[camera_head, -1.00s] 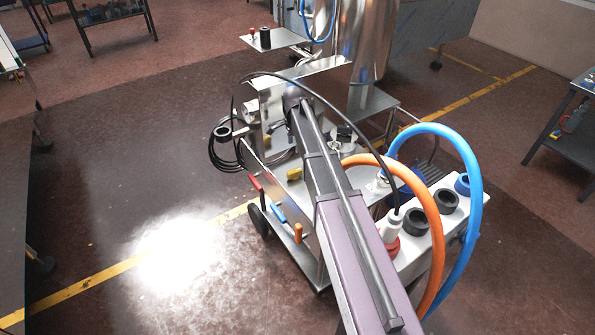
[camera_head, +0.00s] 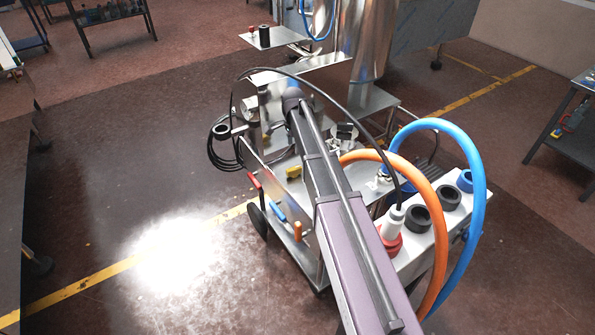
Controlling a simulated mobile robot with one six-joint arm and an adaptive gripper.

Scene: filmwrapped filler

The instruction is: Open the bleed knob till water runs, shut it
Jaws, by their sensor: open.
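My arm reaches away over a steel cart (camera_head: 283,232), and its dark far joint (camera_head: 292,98) is in front of the cart's upright plates. My gripper cannot be made out beyond that joint, so its place relative to the knob is hidden. I cannot pick out the bleed knob for certain. A small black and metal fitting (camera_head: 345,131) sits on the cart just right of my arm. A red handle (camera_head: 255,181), a blue handle (camera_head: 279,212) and an orange handle (camera_head: 298,231) line the cart's near left edge. No running water shows.
A tall steel vessel (camera_head: 366,40) stands behind the arm. A coiled black cable (camera_head: 222,152) hangs at the cart's left. Orange (camera_head: 437,220) and blue (camera_head: 480,215) hoses arch at the right. The floor (camera_head: 120,180) to the left is clear.

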